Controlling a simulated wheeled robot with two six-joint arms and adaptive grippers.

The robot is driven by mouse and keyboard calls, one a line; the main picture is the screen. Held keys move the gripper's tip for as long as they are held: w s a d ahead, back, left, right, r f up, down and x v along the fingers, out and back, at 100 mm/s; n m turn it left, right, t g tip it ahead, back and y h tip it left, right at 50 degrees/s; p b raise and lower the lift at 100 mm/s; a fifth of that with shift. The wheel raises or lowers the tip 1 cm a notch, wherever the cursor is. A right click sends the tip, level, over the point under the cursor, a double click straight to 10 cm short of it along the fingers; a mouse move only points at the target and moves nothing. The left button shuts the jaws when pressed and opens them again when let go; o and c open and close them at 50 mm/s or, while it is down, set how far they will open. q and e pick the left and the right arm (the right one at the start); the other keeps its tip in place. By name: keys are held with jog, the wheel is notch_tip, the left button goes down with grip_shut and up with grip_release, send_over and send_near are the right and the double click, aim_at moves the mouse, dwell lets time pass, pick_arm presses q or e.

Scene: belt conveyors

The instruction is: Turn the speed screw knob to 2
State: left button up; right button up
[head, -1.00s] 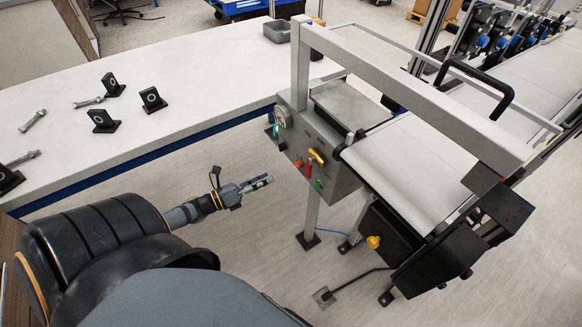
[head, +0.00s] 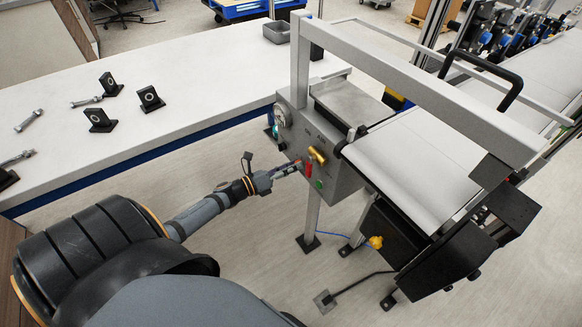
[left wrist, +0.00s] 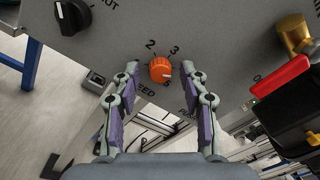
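The speed knob (left wrist: 161,70) is a small orange knob on the grey control panel (left wrist: 224,30). In the left wrist view the numbers 2 and 3 show above it, and part of the word SPEED below. A pale mark on the knob points to the right and slightly down. My left gripper (left wrist: 160,71) is open, with one finger on each side of the knob and a gap to it on both sides. In the head view my left gripper (head: 293,168) is at the panel front and hides most of the knob. My right gripper is not in view.
A red handle (left wrist: 280,78), a brass fitting (left wrist: 294,32) and a black knob (left wrist: 72,16) sit near the orange knob. The belt conveyor (head: 420,165) lies behind the panel. A white table (head: 190,75) with black brackets stands left.

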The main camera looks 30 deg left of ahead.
pick_arm(q)
grip_shut()
jog(key=shift+s+d+f+n+t+y+p, duration=0.15)
jog(key=shift+n+p, duration=0.6)
jog(key=shift+n, duration=3.35)
jog(key=shift+w+a+n+t+y+p, duration=0.2)
jog(key=shift+n+p, duration=0.6)
jog(key=shift+n, duration=3.3)
jog(key=shift+s+d+f+n+t+y+p, duration=0.2)
jog(key=shift+n+p, duration=0.55)
jog(key=shift+n, duration=3.35)
jog(key=shift+r, duration=0.1)
jog(key=shift+o, duration=0.9)
grip_release()
